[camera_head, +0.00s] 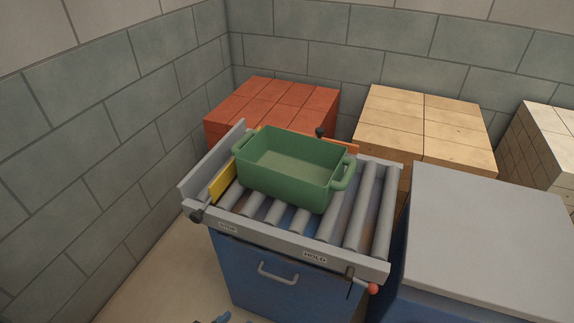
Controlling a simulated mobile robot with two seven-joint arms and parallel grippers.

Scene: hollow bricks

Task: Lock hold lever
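The hold lever (371,287) is at the front right corner of a grey roller conveyor (290,240). It has a dark stem and a red ball knob, and the knob sticks out to the right below the front rail. A white label reading HOLD (315,256) is on the rail to the left of the lever. Nothing touches the lever. A small blue and dark piece (221,319) shows at the bottom edge, left of centre. It may be part of my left gripper, but its fingers cannot be made out. My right gripper is not in view.
A green tub (292,168) with two handles sits on the rollers, beside a yellow plate (222,180). A blue cabinet (285,280) with a grey handle is below. A grey-topped blue unit (490,240) stands close right of the lever. Red bricks (275,100) and tan bricks (425,125) are behind.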

